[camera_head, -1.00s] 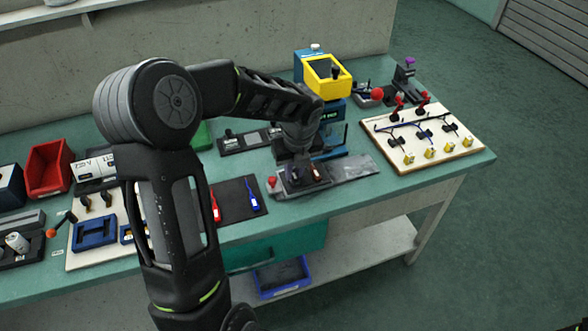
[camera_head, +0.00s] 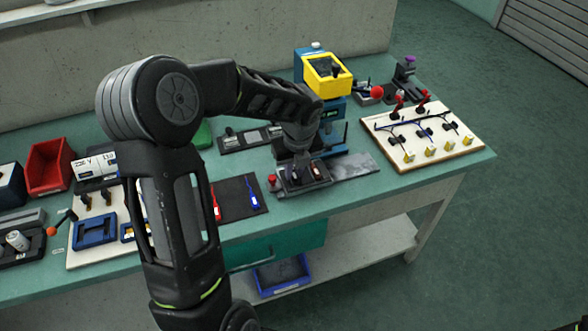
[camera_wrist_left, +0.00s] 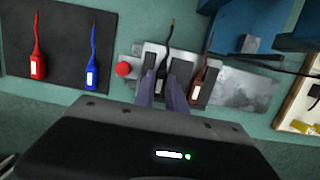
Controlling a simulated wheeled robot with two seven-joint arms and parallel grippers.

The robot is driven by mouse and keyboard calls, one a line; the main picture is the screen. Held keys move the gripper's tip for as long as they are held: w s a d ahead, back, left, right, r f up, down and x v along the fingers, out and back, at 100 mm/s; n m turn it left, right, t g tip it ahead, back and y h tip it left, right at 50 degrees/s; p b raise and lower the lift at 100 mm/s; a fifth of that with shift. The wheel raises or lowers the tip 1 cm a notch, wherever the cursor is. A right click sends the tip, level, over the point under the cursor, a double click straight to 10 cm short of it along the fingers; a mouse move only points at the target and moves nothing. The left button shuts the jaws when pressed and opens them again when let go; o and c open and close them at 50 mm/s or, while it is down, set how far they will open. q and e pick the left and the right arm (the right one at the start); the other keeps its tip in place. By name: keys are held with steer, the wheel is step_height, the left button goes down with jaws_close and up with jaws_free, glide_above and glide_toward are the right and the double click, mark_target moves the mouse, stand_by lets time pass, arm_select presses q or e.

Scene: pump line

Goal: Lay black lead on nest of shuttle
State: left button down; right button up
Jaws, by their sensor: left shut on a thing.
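The shuttle (camera_head: 290,188) is a grey carriage with a red knob at its left end, near the middle front of the bench. It also shows in the left wrist view (camera_wrist_left: 136,76). My left gripper (camera_head: 298,172) points down over the shuttle; in the left wrist view its fingers (camera_wrist_left: 165,98) are shut on the black lead (camera_wrist_left: 162,72), at the shuttle's left nest. The lead's thin tail points away from me. The fingers hide part of the lead, so I cannot tell whether it touches the nest. My right gripper is not in view.
A brown lead (camera_wrist_left: 199,82) lies on the shuttle to the right. Red (camera_wrist_left: 38,66) and blue (camera_wrist_left: 91,75) leads lie on a dark mat (camera_wrist_left: 66,62) to the left. A yellow-topped machine (camera_head: 327,76) stands behind; a white wiring board (camera_head: 425,156) is at right.

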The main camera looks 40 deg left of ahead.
arm_select(q)
steer(key=shift+s+f, duration=0.15)
steer(key=shift+f, duration=0.25)
